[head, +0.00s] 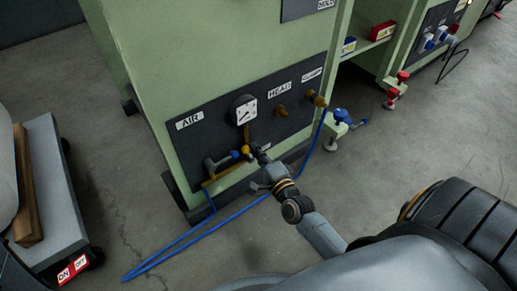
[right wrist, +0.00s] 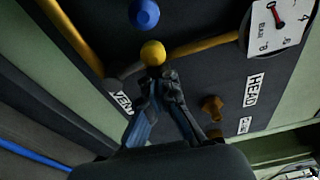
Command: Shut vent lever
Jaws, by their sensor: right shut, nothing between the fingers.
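The dark panel (head: 285,118) on the green machine carries a brass pipe with a yellow ball (head: 245,150) and a blue ball (head: 236,154) close together. In the right wrist view the yellow ball (right wrist: 153,53) is just beyond my fingertips and the blue ball (right wrist: 144,14) is farther up. A partly hidden label starting VEN (right wrist: 122,102) is beside my fingers. Which part is the vent lever's handle is not clear. My right gripper (head: 262,153) is shut and empty at the yellow ball; it also shows in the right wrist view (right wrist: 161,78). Contact cannot be told. My left gripper is out of view.
A pressure gauge (head: 244,110) sits above the pipe, with brass fittings (head: 282,112) to its right. A blue hose (head: 175,247) loops over the floor below. A grey cart (head: 55,190) stands at the left. Open floor lies between cart and machine.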

